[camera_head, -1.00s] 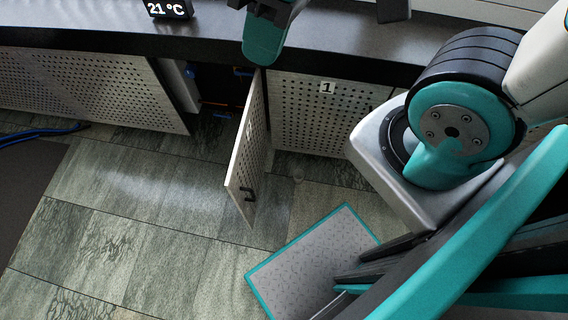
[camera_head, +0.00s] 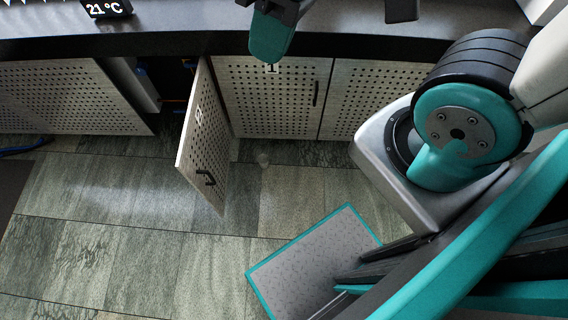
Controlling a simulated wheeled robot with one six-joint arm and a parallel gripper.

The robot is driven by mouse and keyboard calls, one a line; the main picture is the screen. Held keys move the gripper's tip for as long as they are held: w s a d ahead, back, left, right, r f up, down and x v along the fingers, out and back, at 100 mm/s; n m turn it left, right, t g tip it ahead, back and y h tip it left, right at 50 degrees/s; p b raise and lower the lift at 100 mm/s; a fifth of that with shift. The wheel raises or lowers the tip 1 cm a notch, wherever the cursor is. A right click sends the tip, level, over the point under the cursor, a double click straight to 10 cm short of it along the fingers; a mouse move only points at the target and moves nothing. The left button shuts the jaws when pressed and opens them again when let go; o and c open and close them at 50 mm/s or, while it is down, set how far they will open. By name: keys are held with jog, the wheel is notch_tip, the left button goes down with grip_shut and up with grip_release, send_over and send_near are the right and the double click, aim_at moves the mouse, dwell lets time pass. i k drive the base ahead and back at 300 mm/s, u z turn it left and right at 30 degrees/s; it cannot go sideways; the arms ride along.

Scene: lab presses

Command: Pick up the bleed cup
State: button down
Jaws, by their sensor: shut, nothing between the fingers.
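I cannot make out a bleed cup for certain. A teal and dark part of my arm hangs at the top middle, in front of the bench edge. No gripper fingers can be made out on it.
A perforated cabinet door (camera_head: 204,135) stands open into the room, its dark handle near the lower edge. Closed perforated doors (camera_head: 270,100) are to its right. The dark bench top (camera_head: 190,35) runs above, with a 21 °C display (camera_head: 107,9). Floor tiles (camera_head: 150,215) in front are clear.

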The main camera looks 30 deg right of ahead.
aim_at(264, 159)
jog(key=z, duration=0.2)
jog(key=k, duration=1.45)
jog(key=u, duration=0.45)
jog(key=i, duration=0.55)
jog(key=u, duration=0.6)
jog(key=i, duration=0.8)
jog(key=z, duration=0.5)
jog(key=i, duration=0.55)
jog(key=z, duration=0.85)
jog(key=i, duration=0.3)
jog(key=z, duration=0.3)
